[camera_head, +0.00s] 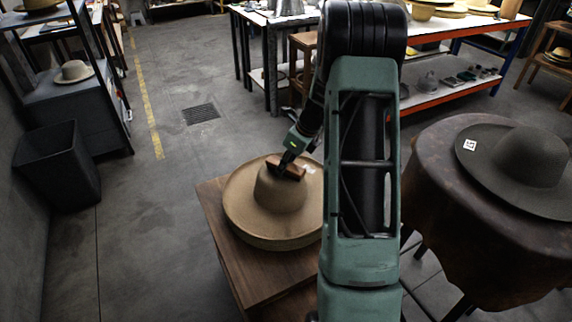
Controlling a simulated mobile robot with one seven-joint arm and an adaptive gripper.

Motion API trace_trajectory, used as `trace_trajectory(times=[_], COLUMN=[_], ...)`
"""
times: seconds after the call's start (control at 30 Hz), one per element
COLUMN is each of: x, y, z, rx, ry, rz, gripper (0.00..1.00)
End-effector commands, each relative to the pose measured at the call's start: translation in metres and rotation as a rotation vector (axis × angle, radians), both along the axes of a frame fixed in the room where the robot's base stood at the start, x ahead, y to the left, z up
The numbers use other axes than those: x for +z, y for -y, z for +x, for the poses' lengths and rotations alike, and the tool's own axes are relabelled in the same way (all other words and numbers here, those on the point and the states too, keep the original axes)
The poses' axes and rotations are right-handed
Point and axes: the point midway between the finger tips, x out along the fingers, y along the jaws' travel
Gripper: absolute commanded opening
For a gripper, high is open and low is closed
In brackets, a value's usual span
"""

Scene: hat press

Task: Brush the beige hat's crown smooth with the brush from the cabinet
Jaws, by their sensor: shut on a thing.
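The beige hat (247,205) sits brim down on a wooden cabinet (231,268) near the middle of the view. Its right side is hidden behind my arm. My gripper (290,165) is over the top of the hat's crown (278,194). It is shut on a reddish-brown brush (287,170). The brush is at the crown's upper edge and looks to be touching it, though the exact contact is too small to tell.
A dark grey hat (520,165) lies on a round covered table (432,190) at the right. A black bin (60,165) and a shelf with a hat (74,72) stand at the left. The floor left of the cabinet is clear.

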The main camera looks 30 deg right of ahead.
Motion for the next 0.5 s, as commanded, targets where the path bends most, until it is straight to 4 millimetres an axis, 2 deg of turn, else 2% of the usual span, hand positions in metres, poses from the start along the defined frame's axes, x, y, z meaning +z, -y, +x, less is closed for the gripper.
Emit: trace_trajectory(times=[0.5], x=[0.000], y=[-0.018], z=[0.027], rx=[0.003], ry=[-0.001], rz=[0.002], gripper=[0.09])
